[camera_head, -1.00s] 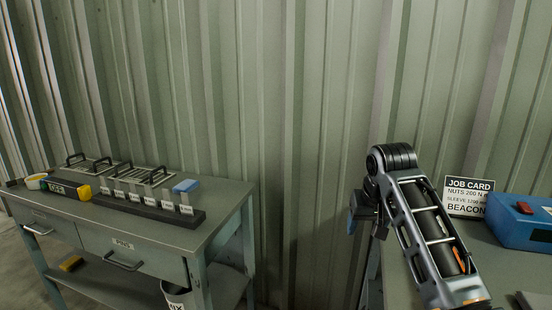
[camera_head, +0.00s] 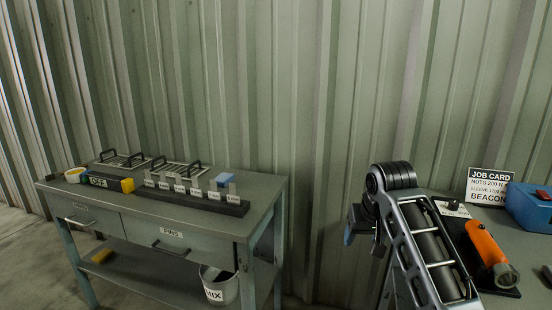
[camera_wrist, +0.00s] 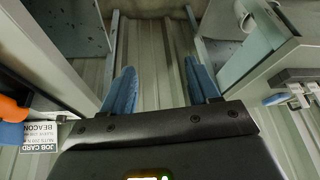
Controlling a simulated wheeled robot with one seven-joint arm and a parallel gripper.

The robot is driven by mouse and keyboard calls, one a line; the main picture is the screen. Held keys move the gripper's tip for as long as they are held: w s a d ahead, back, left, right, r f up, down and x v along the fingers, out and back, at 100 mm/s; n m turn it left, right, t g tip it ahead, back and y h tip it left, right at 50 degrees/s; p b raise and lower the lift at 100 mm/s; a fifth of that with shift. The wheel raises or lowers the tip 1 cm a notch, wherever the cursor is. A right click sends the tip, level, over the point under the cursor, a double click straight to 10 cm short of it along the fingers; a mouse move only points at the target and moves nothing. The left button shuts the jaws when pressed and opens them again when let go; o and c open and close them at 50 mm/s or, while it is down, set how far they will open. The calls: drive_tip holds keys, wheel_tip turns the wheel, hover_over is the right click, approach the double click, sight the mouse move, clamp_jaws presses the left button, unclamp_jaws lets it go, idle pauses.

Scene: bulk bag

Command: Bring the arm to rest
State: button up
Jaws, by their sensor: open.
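My arm stands folded at the right of the head view, its upper link in front of the right table. My gripper (camera_wrist: 161,82) shows in the wrist view with its two blue fingers wide apart and nothing between them. Beyond the fingers are the ribbed wall and free space. In the head view only a bit of blue finger shows beside my arm, left of the right table, and the rest of the gripper is hidden. It touches nothing that I can see.
The right table (camera_head: 524,249) holds an orange tool (camera_head: 484,243), job card (camera_head: 487,184) and blue case (camera_head: 530,210). A gap separates the tables.

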drive_tip(key=s+a+f+t+y, duration=0.1)
drive_tip(key=s+a+f+t, duration=0.15)
drive_tip(key=s+f, duration=1.05)
drive_tip(key=s+a+f+t, duration=0.1)
drive_tip(key=s+f, duration=0.3)
drive_tip(key=s, duration=0.4)
drive_tip(key=s+f+t, duration=0.2)
drive_tip(key=s+f, duration=0.1)
drive_tip(key=s, duration=0.4)
drive_tip(key=s+d+r+t, duration=0.1)
drive_tip(key=s+r, duration=0.2)
drive_tip(key=s, duration=0.6)
drive_tip(key=s+d+r+t, duration=0.1)
drive_tip(key=s+r, duration=0.2)
drive_tip(key=s, duration=0.6)
drive_tip(key=s+d+r+t+h, duration=0.1)
drive_tip(key=s+d+r+t, duration=0.1)
drive_tip(key=s+r, duration=0.9)
wheel_tip(320, 180, up, 3)
drive_tip(key=shift+s+d+f+n, duration=0.2)
drive_tip(key=shift+d+n, duration=0.1)
